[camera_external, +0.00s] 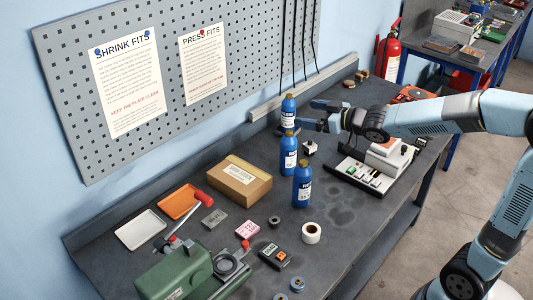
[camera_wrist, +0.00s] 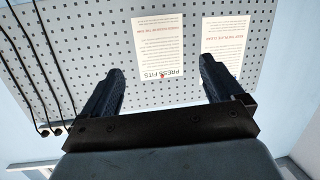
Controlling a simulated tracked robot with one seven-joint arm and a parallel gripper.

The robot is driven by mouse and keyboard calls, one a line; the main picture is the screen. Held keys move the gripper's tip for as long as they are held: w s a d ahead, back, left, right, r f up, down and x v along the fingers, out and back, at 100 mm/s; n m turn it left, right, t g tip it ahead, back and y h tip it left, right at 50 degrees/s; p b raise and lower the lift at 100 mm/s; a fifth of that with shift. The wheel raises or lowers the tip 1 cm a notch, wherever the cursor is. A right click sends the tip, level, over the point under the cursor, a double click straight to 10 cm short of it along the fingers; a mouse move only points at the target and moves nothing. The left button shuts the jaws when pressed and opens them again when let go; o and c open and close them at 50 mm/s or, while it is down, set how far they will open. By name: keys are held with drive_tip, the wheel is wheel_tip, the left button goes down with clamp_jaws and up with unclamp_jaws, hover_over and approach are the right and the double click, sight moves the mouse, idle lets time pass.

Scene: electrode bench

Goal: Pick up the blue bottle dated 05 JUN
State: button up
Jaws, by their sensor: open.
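Three blue bottles stand upright on the dark bench in the external view: a back one (camera_external: 288,112), a middle one (camera_external: 288,152) and a front one (camera_external: 302,185). Each has a white label, and the dates are too small to read. My gripper (camera_external: 312,114) is open and empty, just right of the back bottle, with its fingers pointing left toward the pegboard. I cannot tell whether a finger touches that bottle. In the wrist view my open gripper (camera_wrist: 160,82) has nothing between its fingers, and no bottle shows there.
A cardboard box (camera_external: 236,181) lies left of the bottles. A white tape roll (camera_external: 311,233) and a green machine (camera_external: 175,272) are nearer the front. A device with buttons (camera_external: 366,176) stands to the right. The pegboard (camera_external: 235,60) rises behind the bench.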

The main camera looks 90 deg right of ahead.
drive_tip(key=s+d+f+t, duration=0.3)
drive_tip(key=s+d, duration=0.3)
drive_tip(key=d, duration=0.5)
approach(284, 140)
wheel_tip(284, 140, down, 2)
drive_tip(key=s, duration=0.2)
drive_tip(key=shift+h, duration=0.3)
drive_tip(key=x, duration=1.2)
drive_tip(key=shift+d+f, duration=0.2)
drive_tip(key=shift+d, duration=0.35)
clamp_jaws()
